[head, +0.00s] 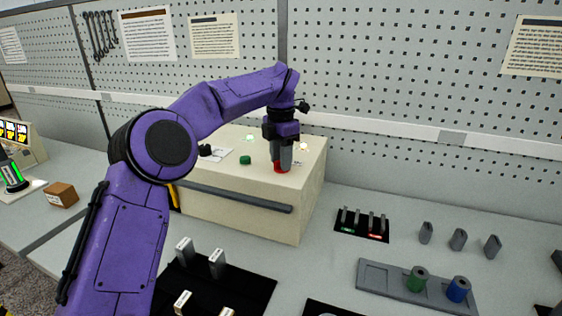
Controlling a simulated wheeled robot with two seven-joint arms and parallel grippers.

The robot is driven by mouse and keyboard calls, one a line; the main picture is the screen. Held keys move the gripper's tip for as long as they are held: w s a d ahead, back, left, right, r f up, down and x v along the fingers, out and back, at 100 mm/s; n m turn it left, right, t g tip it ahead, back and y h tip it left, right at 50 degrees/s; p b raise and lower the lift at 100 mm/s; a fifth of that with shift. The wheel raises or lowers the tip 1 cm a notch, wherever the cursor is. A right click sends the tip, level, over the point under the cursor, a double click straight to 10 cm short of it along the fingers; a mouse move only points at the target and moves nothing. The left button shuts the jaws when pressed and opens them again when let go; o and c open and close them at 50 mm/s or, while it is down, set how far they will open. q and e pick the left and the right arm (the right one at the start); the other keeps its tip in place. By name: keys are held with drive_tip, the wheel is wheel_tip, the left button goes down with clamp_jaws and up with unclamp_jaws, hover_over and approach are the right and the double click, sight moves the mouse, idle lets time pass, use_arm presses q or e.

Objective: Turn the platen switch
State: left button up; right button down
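A cream box-shaped machine (270,215) stands on the bench against the pegboard. A red part (279,169), which may be the platen switch, sits on its top near the right side. My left gripper (281,168) points down onto the box top, its grey fingers close together at the red part and partly hiding it. I cannot tell whether the fingers grip it or only stand around it. A green knob (245,160) is on the top to the left of the gripper. My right gripper is out of view.
On the bench at right are a dark holder (363,226) with several pins, several grey upright pieces (458,240), and a grey tray (372,272) with green (417,279) and blue (458,289) spools. A black mat (255,290) lies in front. A brown box (62,195) is at left.

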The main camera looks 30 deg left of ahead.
use_arm(q)
drive_tip(key=shift+s, duration=0.2)
drive_tip(key=shift+w, duration=0.1)
clamp_jaws()
